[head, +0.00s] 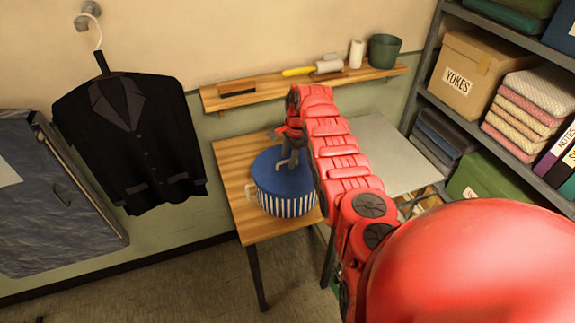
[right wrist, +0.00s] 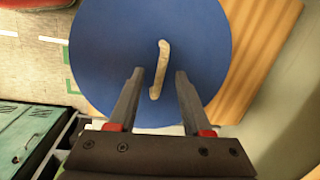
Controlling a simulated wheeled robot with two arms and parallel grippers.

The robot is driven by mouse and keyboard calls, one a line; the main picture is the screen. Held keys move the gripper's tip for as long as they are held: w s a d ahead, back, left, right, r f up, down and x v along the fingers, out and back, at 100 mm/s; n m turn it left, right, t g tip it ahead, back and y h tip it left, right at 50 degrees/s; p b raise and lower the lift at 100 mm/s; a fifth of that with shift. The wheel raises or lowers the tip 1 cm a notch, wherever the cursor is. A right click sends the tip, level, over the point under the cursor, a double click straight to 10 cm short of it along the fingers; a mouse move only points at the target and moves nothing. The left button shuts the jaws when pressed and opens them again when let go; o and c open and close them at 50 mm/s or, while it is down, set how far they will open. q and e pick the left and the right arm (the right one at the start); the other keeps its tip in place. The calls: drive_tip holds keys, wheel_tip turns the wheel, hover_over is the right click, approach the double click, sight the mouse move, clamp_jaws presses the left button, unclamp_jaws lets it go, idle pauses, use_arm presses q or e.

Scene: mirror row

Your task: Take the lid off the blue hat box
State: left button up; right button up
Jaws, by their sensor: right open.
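The blue hat box (head: 289,205) stands on the wooden table (head: 235,158), with blue and white stripes down its side. Its plain blue lid (head: 268,177) is on top. In the right wrist view the round lid (right wrist: 110,45) fills the upper middle, with a pale curved handle (right wrist: 159,69) at its centre. My right gripper (head: 288,163) is over the lid. In the right wrist view its open fingers (right wrist: 157,74) stand on either side of the handle, with gaps to it. Whether they are level with the handle I cannot tell. My left gripper is not in view.
A wall shelf (head: 222,103) behind the table holds a brush, a lint roller and a dark green pot (head: 384,51). A grey surface (head: 385,150) adjoins on the right, partly behind my arm. A black jacket (head: 140,140) hangs left. Loaded shelving (head: 425,93) stands right.

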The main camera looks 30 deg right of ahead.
drive_tip(key=shift+f, duration=0.35)
drive_tip(key=shift+a, duration=0.1)
clamp_jaws()
idle(1.2)
